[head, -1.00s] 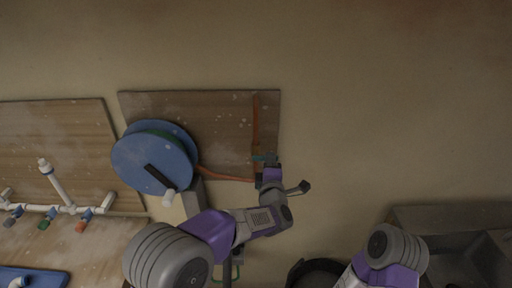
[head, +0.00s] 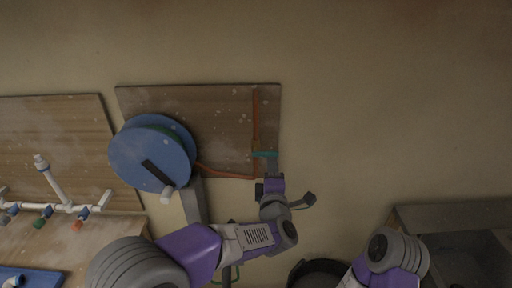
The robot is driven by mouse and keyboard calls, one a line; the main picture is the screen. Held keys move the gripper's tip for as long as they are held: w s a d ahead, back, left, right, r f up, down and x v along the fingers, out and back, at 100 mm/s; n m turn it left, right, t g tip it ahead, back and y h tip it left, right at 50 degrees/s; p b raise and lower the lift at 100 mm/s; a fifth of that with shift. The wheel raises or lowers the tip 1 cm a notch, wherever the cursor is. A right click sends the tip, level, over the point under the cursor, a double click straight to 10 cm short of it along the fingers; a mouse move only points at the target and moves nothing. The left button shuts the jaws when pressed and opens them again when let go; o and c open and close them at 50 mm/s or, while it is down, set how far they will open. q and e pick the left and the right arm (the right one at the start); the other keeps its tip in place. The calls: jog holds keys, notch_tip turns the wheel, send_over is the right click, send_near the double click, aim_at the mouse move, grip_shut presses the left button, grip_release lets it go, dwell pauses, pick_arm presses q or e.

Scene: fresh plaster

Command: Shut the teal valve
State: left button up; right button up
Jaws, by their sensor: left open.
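The teal valve (head: 264,154) is a small teal handle lying crosswise on the orange pipe (head: 256,120), which runs down the right part of a wooden board. My left gripper (head: 270,178) is just below the valve, pointing up at it. It is open, and its fingers are small and partly hidden, so I cannot tell whether they touch the handle. My right arm (head: 385,262) shows at the lower right, but its gripper is out of view.
A blue hose reel (head: 140,148) with a crank is on the board (head: 215,110), left of the valve. White pipes with small coloured valves (head: 60,208) are at far left. A grey sink (head: 450,220) is at lower right. The wall right of the board is clear.

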pick_arm(q)
jog(key=s+b, duration=0.2)
jog(key=s, duration=0.4)
jog(key=shift+s, duration=0.2)
